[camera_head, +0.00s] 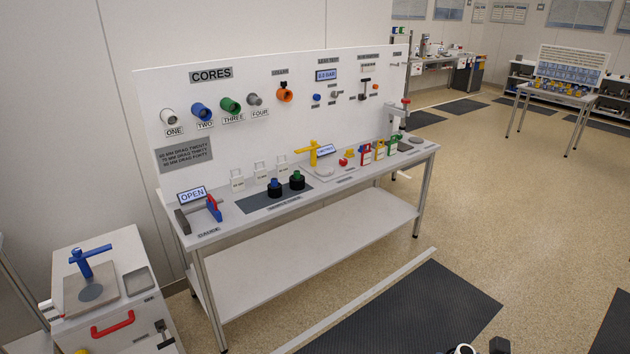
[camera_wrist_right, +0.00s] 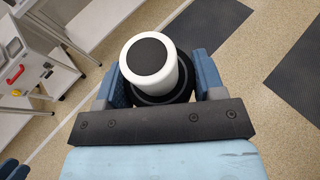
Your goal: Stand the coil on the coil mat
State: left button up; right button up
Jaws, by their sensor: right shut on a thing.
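The coil (camera_wrist_right: 160,84), a black round body with a white cylinder and dark round end, is between the two blue fingers of my right gripper (camera_wrist_right: 163,88) in the right wrist view. The gripper is shut on it, over open floor. In the head view only small white and dark pieces show at the bottom edge. A dark mat (camera_head: 252,203) lies on the bench's front left.
The bench (camera_head: 222,228) has a panel of coloured cores behind it. A cabinet (camera_head: 125,285) stands front left. Dark floor mats (camera_head: 405,315) lie on open floor.

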aim_at(251, 203)
jog(key=i+l+u, duration=0.15)
jog(key=i+u, duration=0.25)
jog(key=i+l+u, duration=0.25)
jog(key=i+u, duration=0.15)
jog(key=i+l+u, duration=0.65)
jog(key=l+u, duration=0.15)
jog(key=i+l+u, duration=0.25)
jog(key=l, duration=0.2)
jog(key=l+u, duration=0.3)
jog(key=l, duration=0.15)
jog(key=i+l+u, duration=0.25)
jog(key=l, duration=0.3)
jog(key=k, duration=0.1)
